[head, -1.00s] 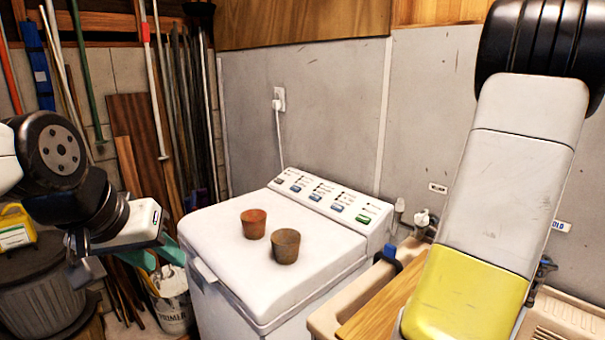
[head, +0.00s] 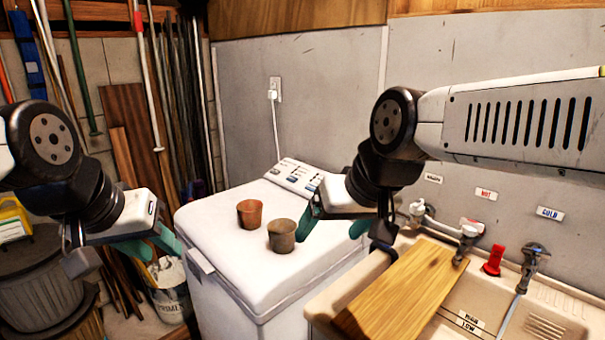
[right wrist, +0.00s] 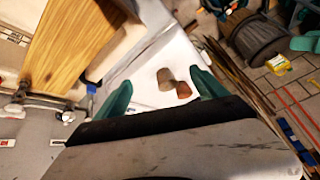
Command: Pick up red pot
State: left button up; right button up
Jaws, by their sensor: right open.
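The red pot (head: 250,214) stands upright on the white washer lid, left of and slightly behind a brown-grey pot (head: 282,235). In the right wrist view the red pot (right wrist: 183,90) is beside the brown-grey pot (right wrist: 166,78). My right gripper (head: 325,228) is over the right side of the washer, to the right of both pots. Its green fingers are spread, with nothing held between them. My left gripper (head: 158,245) is left of the washer, with green fingers partly seen; its opening is unclear.
The washer (head: 235,262) has a raised control panel at its back. A sink (head: 490,335) with a wooden board (head: 405,285) across it stands at the right. A primer bucket (head: 172,297) is on the floor at left.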

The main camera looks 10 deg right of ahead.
aim_at(250, 210)
jog(key=z, duration=2.1)
jog(key=j+u, duration=0.8)
jog(key=k+j, duration=0.05)
jog(key=j, duration=0.1)
